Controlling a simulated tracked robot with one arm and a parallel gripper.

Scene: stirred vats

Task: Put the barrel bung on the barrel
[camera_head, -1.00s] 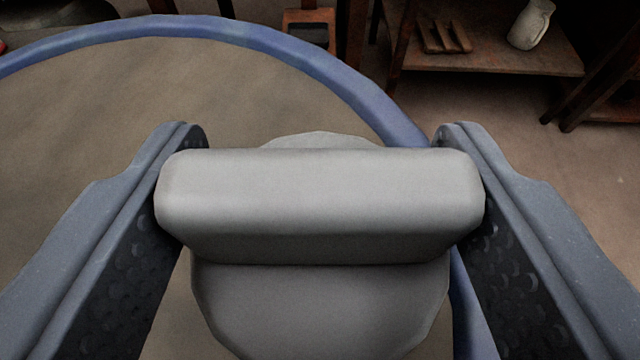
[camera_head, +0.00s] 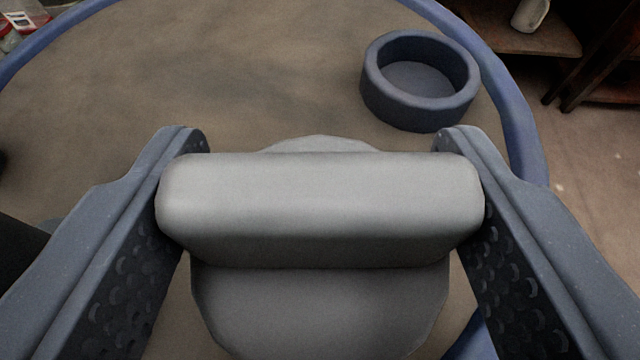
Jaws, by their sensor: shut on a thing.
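My gripper (camera_head: 320,205) is shut on the barrel bung (camera_head: 320,208), a light grey piece with a thick bar-shaped handle and a rounded body below it. The fingers press on the two ends of the handle. Beneath it is a large round brown top with a blue rim (camera_head: 528,125), which looks like the barrel. A short dark blue-grey round collar (camera_head: 420,112) with a hollow middle stands on this top, ahead and to the right of the bung. The bung is apart from the collar. The bung hides part of the top beneath it.
A wooden shelf (camera_head: 540,42) with a pale jug (camera_head: 529,15) stands beyond the rim at the upper right. Red and white items (camera_head: 20,22) lie at the upper left. The brown top left of the collar is clear.

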